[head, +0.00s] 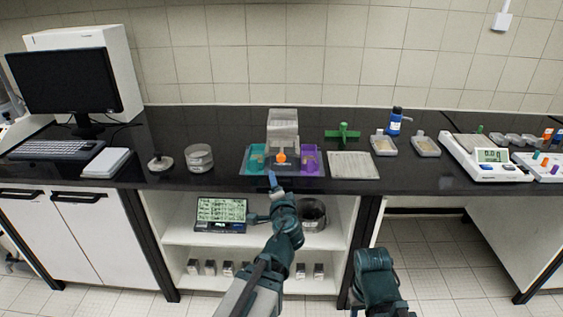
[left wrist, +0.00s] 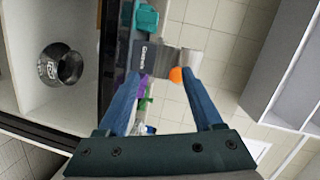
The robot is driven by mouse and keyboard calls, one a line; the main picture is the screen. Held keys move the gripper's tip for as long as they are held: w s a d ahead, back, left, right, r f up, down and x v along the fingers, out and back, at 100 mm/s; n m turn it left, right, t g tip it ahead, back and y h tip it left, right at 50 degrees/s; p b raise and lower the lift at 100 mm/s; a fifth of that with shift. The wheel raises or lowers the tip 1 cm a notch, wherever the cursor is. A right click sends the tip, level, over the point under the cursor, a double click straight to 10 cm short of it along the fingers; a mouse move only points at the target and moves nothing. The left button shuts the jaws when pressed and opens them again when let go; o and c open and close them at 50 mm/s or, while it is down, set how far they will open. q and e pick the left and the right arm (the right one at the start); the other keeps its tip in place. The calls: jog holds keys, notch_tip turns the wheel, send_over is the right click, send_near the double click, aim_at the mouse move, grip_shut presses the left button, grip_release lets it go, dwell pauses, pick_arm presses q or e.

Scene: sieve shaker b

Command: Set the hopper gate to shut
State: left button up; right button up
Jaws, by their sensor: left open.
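My left gripper (head: 273,179) is in front of the knob at the bench's front edge. In the left wrist view its blue fingers (left wrist: 163,80) are open, with the orange knob (left wrist: 176,74) beyond them and nothing held. I cannot tell which way the gate is set. My right arm shows at lower right, but its gripper is not visible.
A green cross-shaped piece (head: 343,133) and a pale panel (head: 352,165) lie right of the hopper. A clear round container (head: 199,158) stands to its left. A scale (head: 485,158) is farther right.

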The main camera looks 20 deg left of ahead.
pick_arm(q)
jog(key=shift+w+d+r+m+t+h+b, duration=0.2)
jog(key=shift+r+m+t+h, duration=0.25)
jog(key=shift+m, duration=0.45)
jog(key=shift+w+d+r+m+t+h+b, duration=0.1)
jog(key=shift+w+r+m+t+h, duration=0.35)
jog(key=shift+m, duration=0.45)
jog(key=shift+w+d+r+m+t+h+b, duration=0.15)
jog(key=shift+r+m+t+h, duration=0.25)
jog(key=shift+m, duration=0.5)
jog(key=shift+w+f, duration=0.1)
jog(key=shift+f, duration=0.05)
